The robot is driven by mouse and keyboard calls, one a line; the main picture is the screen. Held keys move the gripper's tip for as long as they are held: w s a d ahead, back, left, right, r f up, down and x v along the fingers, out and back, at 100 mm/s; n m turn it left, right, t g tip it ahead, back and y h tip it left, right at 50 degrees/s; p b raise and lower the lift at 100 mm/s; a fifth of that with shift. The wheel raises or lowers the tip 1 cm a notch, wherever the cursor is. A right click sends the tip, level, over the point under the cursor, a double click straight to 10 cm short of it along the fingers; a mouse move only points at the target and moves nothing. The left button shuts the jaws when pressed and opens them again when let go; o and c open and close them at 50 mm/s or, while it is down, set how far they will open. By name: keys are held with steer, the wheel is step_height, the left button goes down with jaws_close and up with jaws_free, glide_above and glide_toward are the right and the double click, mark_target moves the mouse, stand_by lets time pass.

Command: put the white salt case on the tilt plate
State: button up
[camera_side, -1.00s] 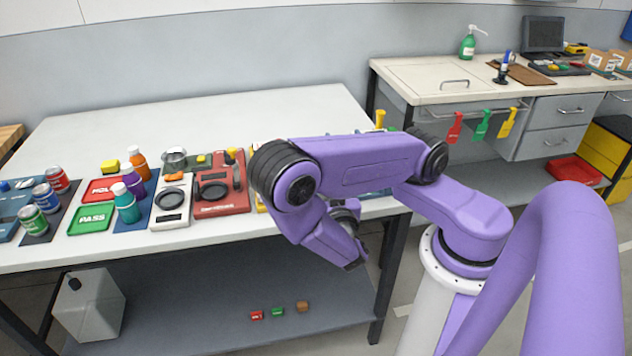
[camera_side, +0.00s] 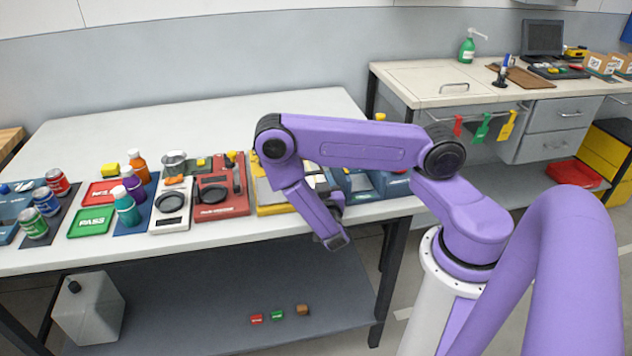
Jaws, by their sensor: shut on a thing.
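My gripper (camera_side: 336,203) shows only in part behind my bent purple wrist link, over the table's front edge. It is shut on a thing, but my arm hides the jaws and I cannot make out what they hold. I cannot pick out the white salt case for sure. Small pale shapes show just behind my wrist, too covered to name. A yellow-edged station with a grey plate (camera_side: 267,191) lies on the table left of my wrist. It may be the tilt plate, but my arm covers its right part.
Left of it stand a red station (camera_side: 221,206), a white station with a black ring (camera_side: 170,206), several bottles, red and green trays, and several cans. A blue station (camera_side: 362,183) lies to the right. The back of the white table (camera_side: 200,122) is clear.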

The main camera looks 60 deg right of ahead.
steer(key=shift+d+f, duration=0.1)
steer(key=o, duration=1.1)
steer(key=shift+f, duration=0.1)
